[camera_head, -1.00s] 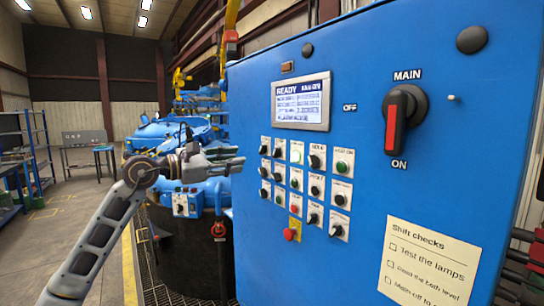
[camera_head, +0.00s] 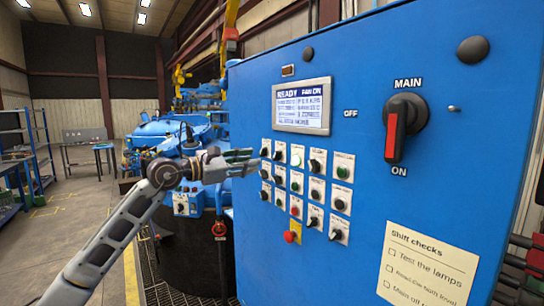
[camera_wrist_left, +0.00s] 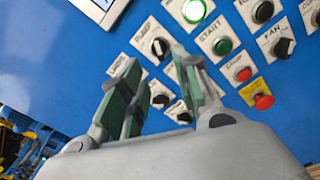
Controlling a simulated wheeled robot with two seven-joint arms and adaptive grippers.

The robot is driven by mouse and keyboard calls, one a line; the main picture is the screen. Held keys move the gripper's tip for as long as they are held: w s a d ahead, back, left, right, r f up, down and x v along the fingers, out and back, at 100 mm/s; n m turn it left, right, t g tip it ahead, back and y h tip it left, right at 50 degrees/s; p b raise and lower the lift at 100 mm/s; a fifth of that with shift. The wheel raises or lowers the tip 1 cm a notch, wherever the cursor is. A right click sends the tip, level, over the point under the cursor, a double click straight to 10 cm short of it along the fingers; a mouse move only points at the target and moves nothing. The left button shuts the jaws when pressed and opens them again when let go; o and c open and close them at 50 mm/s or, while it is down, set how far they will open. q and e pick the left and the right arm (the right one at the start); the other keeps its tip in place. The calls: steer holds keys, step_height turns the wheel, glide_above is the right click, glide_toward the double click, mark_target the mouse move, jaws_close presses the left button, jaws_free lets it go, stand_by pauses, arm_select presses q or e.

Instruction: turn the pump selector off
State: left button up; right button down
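The blue control cabinet (camera_head: 375,240) carries a block of black selector knobs and coloured buttons. My left gripper (camera_head: 255,160) is at the upper left of the block, fingers apart and empty. In the left wrist view its green-padded fingers (camera_wrist_left: 153,60) reach over the panel and hide some knobs. Whether they touch the panel is unclear. My right gripper is out of view.
A green START button (camera_wrist_left: 222,46), a FAN knob (camera_wrist_left: 283,47) and a red emergency button (camera_head: 291,237) are close by. The display (camera_head: 302,105) above reads READY. The big MAIN switch (camera_head: 405,125) and a note (camera_head: 428,265) are to the right.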

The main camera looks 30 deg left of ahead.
mark_target(274, 158)
arm_select(q)
steer(key=shift+p+x, duration=1.25)
steer(key=shift+x, duration=1.3)
steer(key=shift+p+x, duration=0.75)
steer(key=shift+x, duration=0.45)
steer(key=shift+w+d+p, duration=0.25)
steer(key=shift+w+p, duration=0.1)
steer(key=shift+w, duration=0.35)
jaws_close()
